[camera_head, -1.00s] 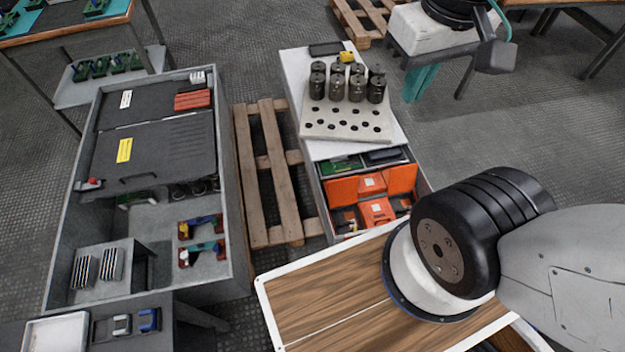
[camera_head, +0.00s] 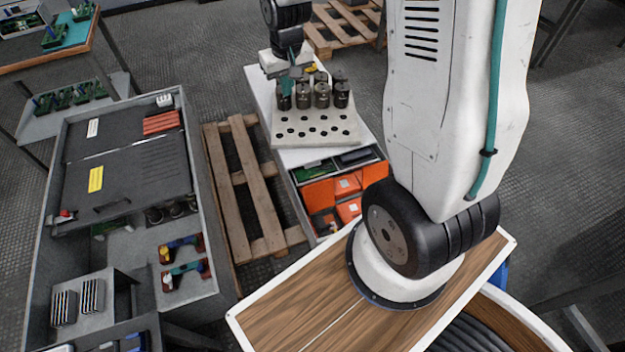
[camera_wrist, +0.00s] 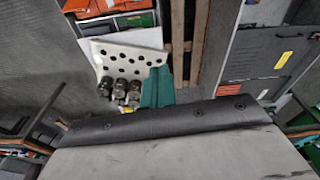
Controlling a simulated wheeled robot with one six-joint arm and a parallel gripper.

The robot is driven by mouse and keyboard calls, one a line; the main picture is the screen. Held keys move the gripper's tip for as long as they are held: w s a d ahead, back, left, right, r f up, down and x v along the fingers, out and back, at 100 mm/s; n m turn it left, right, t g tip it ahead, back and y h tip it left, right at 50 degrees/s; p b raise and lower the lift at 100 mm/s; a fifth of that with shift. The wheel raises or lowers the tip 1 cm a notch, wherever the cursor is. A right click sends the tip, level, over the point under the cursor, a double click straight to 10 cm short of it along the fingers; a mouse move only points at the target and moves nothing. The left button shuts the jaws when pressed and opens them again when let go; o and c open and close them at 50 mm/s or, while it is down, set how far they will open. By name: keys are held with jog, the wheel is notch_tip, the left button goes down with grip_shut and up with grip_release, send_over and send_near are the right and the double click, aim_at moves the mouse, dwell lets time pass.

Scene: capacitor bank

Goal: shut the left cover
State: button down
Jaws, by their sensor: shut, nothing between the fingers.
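The dark grey cover (camera_head: 130,170) with a yellow label and a black bar handle lies over the back part of the left cabinet (camera_head: 222,305). The front part of the cabinet is uncovered and its inside shows. In the wrist view the cover (camera_wrist: 262,70) is at the right, with its label and handle visible. My gripper (camera_head: 291,75) is over the back of the white bench, close to the dark cylinders, well to the right of the cover. Its teal fingers (camera_wrist: 158,88) are shut and appear empty. I cannot tell whether they touch a cylinder.
Several dark cylinders (camera_head: 321,95) stand on a perforated plate (camera_head: 315,130). Orange boxes (camera_head: 319,193) sit in the bench's front compartment. A wooden pallet (camera_head: 245,190) lies between bench and cabinet. Connectors (camera_head: 185,275) and a grey block with finned parts (camera_head: 90,295) are inside the open cabinet part.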

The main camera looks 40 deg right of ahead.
aim_at(318, 194)
jog(key=shift+m, duration=0.8)
jog(key=w+d+f, duration=0.1)
jog(key=d+f, duration=0.2)
jog(key=f, duration=1.2)
jog(key=d+f, duration=0.2)
jog(key=f, duration=1.3)
jog(key=w+d+f, duration=0.1)
jog(key=d+f, duration=0.2)
jog(key=f, duration=1.2)
jog(key=shift+w+d+f, duration=0.3)
jog(key=shift+w+f, duration=0.05)
jog(key=shift+s+a+f, duration=0.1)
jog(key=shift+s+f, duration=0.1)
jog(key=shift+f, duration=0.05)
jog(key=shift+s+a+r, duration=0.2)
jog(key=shift+s+a, duration=0.05)
jog(key=shift+s, duration=0.55)
jog(key=shift+s+a+r, duration=0.15)
jog(key=shift+s+a, duration=0.05)
jog(key=shift+s, duration=0.55)
jog(key=shift+s, duration=0.15)
